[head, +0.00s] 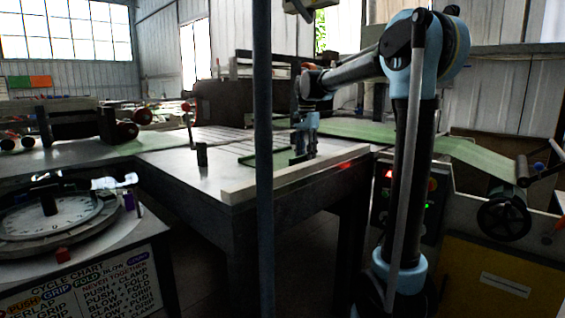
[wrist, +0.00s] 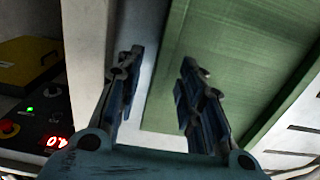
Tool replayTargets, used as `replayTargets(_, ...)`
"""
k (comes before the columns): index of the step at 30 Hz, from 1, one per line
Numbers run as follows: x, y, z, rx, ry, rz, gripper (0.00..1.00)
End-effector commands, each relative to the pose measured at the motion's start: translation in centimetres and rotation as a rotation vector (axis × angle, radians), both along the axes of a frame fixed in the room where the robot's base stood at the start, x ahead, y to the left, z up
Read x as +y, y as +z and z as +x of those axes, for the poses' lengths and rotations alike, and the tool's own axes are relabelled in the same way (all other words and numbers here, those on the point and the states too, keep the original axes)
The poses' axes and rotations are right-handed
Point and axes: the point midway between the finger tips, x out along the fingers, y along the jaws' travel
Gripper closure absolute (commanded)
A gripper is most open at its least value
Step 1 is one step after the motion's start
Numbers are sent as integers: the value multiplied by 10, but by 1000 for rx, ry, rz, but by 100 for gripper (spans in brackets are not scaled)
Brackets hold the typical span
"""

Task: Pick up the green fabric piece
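The green fabric piece (head: 275,158) lies flat on the grey table, near its front rail. I cannot tell whether the fingertips touch anything.
A pale rail (head: 290,182) edges the table (head: 185,180). A dark upright post (head: 263,220) crosses the head view. A small dark cylinder (head: 202,155) stands on the table. A green web (head: 480,158) runs to a roller at right. A dial stand (head: 50,222) is at left.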

Motion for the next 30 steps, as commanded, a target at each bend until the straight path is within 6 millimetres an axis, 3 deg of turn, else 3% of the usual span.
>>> replayTargets(3,0,-9,0,0,0,0,65)
replayTargets(11,0,-10,0,0,0,0,65)
replayTargets(15,0,-10,0,0,0,0,97)
replayTargets(16,0,-10,0,0,0,0,100)
replayTargets(30,0,-6,0,0,0,0,100)
